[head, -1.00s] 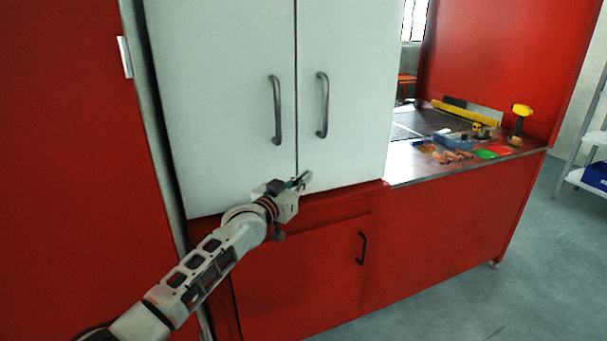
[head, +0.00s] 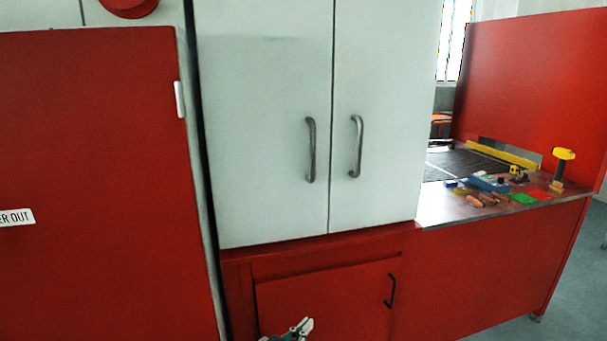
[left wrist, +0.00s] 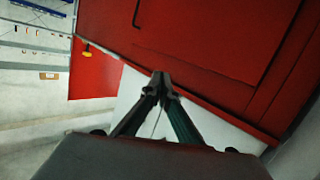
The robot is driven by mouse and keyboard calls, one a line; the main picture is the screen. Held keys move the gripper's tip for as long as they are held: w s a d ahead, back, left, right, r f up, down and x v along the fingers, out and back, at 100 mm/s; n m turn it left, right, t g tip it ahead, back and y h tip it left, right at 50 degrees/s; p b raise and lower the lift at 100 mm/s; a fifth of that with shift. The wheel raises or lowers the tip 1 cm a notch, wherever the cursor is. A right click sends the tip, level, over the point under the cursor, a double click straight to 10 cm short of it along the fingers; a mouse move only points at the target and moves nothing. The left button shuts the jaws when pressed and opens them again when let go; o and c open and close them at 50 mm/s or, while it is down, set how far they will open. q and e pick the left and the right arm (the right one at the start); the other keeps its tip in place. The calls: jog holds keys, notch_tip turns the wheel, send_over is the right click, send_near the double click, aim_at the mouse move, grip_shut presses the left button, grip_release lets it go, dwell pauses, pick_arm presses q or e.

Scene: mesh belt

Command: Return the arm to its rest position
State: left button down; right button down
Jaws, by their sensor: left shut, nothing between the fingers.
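My left gripper (head: 303,326) shows at the bottom edge of the head view, in front of the lower red cabinet door (head: 330,300). Most of the gripper and its arm is cut off below. In the left wrist view its two fingers (left wrist: 160,78) meet at the tips, with nothing between them. It stands apart from the cabinet handles, as far as the head view shows. My right gripper is not in any view.
A white two-door cabinet (head: 265,150) with closed doors stands ahead. A red panel (head: 90,180) fills the left. A metal worktop (head: 450,208) at right carries several small parts and a yellow-headed tool (head: 563,155). Grey floor (head: 530,331) lies at the lower right.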

pick_arm(q)
jog(key=s+a+f+g+y, duration=0.1)
jog(key=s+a+f, duration=0.4)
jog(key=s, duration=0.5)
jog(key=s+a+f+g+y, duration=0.1)
jog(key=s+a+f+y, duration=0.2)
jog(key=s+a, duration=0.6)
jog(key=s+a+f+y, duration=0.2)
jog(key=s+a+f, duration=0.5)
jog(key=s, duration=0.5)
jog(key=shift+s+a+f+n+g, duration=0.2)
jog(key=shift+a+f+n+g, duration=0.1)
jog(key=shift+a+f+g, duration=0.15)
